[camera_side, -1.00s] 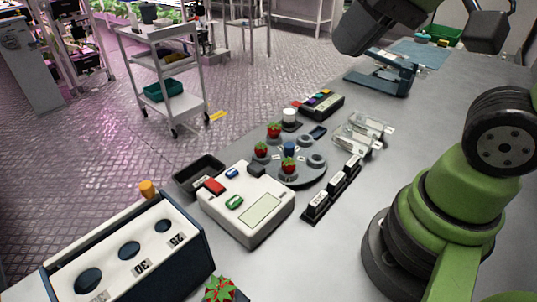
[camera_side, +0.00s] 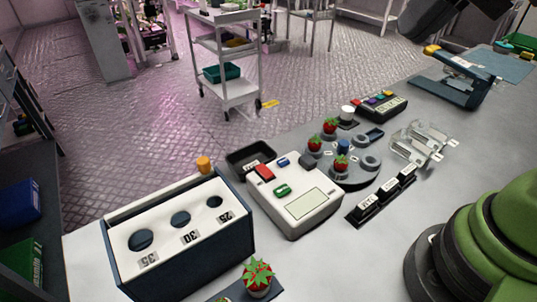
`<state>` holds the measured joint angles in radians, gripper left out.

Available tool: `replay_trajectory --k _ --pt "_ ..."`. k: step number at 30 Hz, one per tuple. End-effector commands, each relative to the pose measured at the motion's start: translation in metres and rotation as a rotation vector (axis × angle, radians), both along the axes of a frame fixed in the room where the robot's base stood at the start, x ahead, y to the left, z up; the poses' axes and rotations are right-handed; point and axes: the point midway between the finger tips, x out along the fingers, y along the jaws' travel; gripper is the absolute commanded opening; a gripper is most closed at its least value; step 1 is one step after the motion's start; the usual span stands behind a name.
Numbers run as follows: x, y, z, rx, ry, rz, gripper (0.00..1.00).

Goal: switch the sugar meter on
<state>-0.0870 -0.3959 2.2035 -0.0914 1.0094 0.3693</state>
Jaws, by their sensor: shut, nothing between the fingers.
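The sugar meter appears to be the white box (camera_side: 318,226) in the middle of the bench. It has a pale screen (camera_side: 306,204) on which I see no readout. On its top are a red button (camera_side: 264,173), a green oval control (camera_side: 282,190) and a small blue part (camera_side: 283,162). A dark block (camera_side: 306,158) sits at its back right corner. I cannot tell which control is the power switch. My gripper is out of view; only dark parts of my arm show at the top right, well away from the box.
A black tray (camera_side: 250,159) is behind. A round grey rack (camera_side: 350,178) with strawberries, labelled black blocks (camera_side: 383,197) and clear holders (camera_side: 425,140) stand right.

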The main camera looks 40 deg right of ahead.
Motion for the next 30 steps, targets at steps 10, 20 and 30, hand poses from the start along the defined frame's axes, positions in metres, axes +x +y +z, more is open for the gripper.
replay_trajectory --k 10,20,30 --pt "0.086 0.035 -0.025 0.087 0.282 -0.355 0.0" --pt "0.144 0.077 -0.089 0.073 0.463 -0.728 0.0" --pt "0.16 0.097 -0.127 0.047 0.512 -0.913 0.0"
